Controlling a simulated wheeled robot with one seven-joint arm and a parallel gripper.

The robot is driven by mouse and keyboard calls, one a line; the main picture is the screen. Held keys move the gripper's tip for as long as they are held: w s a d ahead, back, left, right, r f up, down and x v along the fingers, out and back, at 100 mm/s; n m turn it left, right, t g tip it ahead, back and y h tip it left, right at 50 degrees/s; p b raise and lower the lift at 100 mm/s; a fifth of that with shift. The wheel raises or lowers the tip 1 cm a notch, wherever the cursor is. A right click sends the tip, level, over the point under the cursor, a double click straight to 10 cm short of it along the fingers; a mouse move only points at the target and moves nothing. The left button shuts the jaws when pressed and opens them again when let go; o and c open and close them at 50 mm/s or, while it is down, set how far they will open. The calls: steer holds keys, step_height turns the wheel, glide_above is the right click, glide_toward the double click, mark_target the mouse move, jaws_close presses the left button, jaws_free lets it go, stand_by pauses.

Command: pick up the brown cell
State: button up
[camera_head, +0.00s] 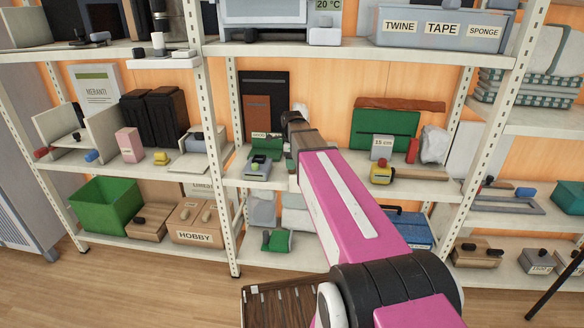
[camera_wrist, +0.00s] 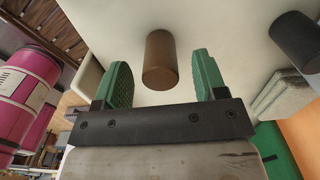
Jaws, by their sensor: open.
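The brown cell (camera_wrist: 160,58), a short brown cylinder, stands out from a pale surface in the wrist view. My gripper (camera_wrist: 163,78) is open, with one green finger on each side of the cell in that view. A gap shows between the cell and each finger, so the two look apart; how deep the cell lies between the fingers I cannot tell. In the head view my pink arm reaches to the middle shelf of the centre rack. I cannot make out the cell there; my arm's end hides that spot.
A black cylinder (camera_wrist: 297,40) stands to the right in the wrist view, with a grey block (camera_wrist: 284,95) near it. In the head view, a grey-green device (camera_head: 257,166) sits left of my arm's end. A green panel (camera_head: 385,128) and a white box (camera_head: 382,147) stand to the right.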

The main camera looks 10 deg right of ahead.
steer(key=shift+f, duration=1.3)
steer(key=c, duration=1.2)
steer(key=shift+r, duration=0.15)
